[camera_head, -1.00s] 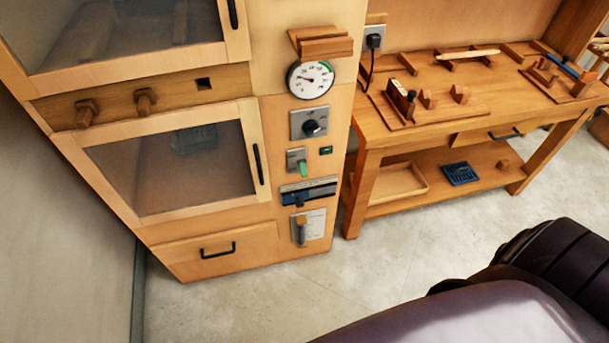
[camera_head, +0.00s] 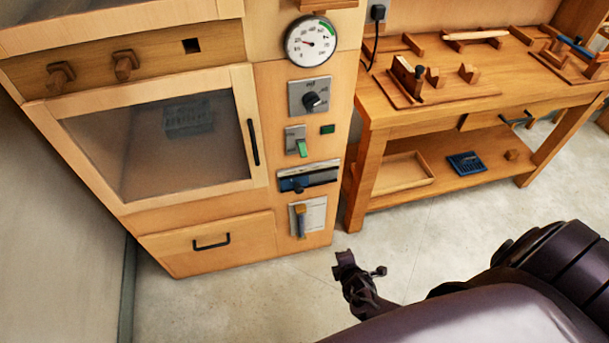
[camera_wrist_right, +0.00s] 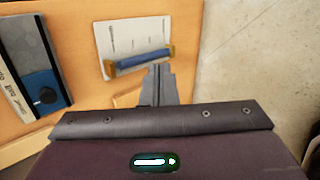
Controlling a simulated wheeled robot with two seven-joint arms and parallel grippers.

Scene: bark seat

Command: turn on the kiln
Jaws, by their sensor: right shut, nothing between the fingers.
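The kiln is a tall wooden cabinet (camera_head: 205,225) with a control column on its right side. A small dark green square (camera_head: 327,129) sits beside the switch. My right gripper (camera_head: 360,270) is low, right of the column. In the wrist view its shut, empty fingers (camera_wrist_right: 158,85) appear just below the blue handle (camera_wrist_right: 143,62); contact is unclear. My left gripper is out of view.
A wooden workbench (camera_head: 450,115) with tools and a lower shelf stands right of the kiln. A black cord (camera_head: 375,45) hangs from an outlet between them. The floor (camera_head: 240,305) in front of the kiln is clear. A wall is at the left.

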